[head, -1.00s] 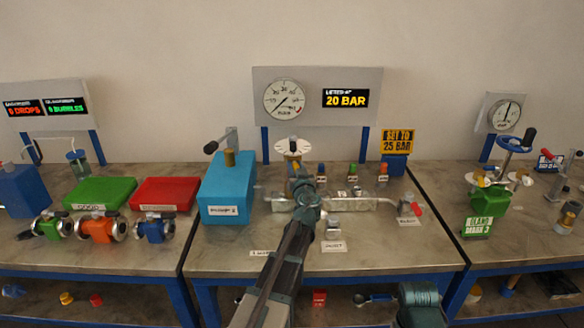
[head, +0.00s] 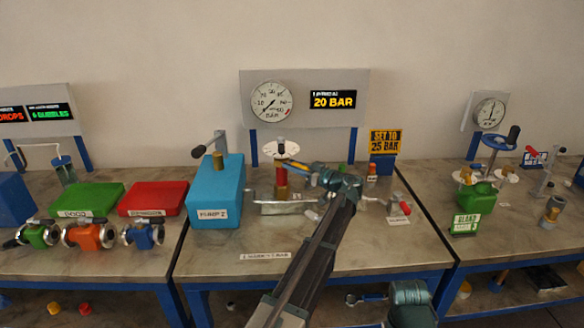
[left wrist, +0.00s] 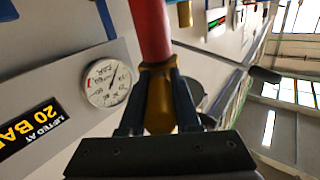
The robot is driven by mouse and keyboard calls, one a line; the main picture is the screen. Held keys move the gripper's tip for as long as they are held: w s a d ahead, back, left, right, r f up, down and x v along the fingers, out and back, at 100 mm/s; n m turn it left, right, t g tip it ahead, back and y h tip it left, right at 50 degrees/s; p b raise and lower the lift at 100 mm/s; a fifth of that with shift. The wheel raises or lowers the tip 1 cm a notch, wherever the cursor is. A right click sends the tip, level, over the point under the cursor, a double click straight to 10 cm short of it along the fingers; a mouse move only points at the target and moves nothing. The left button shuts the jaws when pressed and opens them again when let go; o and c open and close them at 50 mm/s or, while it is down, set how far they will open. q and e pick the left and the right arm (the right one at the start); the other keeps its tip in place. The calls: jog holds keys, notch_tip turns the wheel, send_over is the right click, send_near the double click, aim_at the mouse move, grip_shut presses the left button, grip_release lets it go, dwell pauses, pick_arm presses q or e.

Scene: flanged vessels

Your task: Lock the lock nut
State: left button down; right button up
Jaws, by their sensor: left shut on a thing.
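A relief valve with a white disc (head: 281,150) on top and a brass and red body (head: 281,177) stands on the middle bench. My left gripper (head: 303,168) reaches it from the right, just under the disc. In the left wrist view its jaws (left wrist: 160,88) are shut around a yellow, brass-coloured part (left wrist: 160,108), seemingly the lock nut. A red cylinder (left wrist: 150,30) adjoins it. My gripper and forearm hide part of the valve and the pipe behind.
A blue box (head: 216,195) with a lever stands left of the valve. A display (head: 333,100) reads 20 BAR beside a gauge (head: 272,102); a yellow sign (head: 385,142) reads SET TO 25 BAR. A red-handled fitting (head: 400,208) is on the right. The bench front is mostly clear.

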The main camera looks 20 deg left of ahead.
pick_arm(q)
jog(key=shift+w+g, duration=0.1)
jog(key=shift+g, duration=0.2)
jog(key=c, duration=0.6)
grip_release()
jog(key=v, duration=1.3)
jog(key=shift+d, duration=0.4)
jog(key=shift+f, duration=0.15)
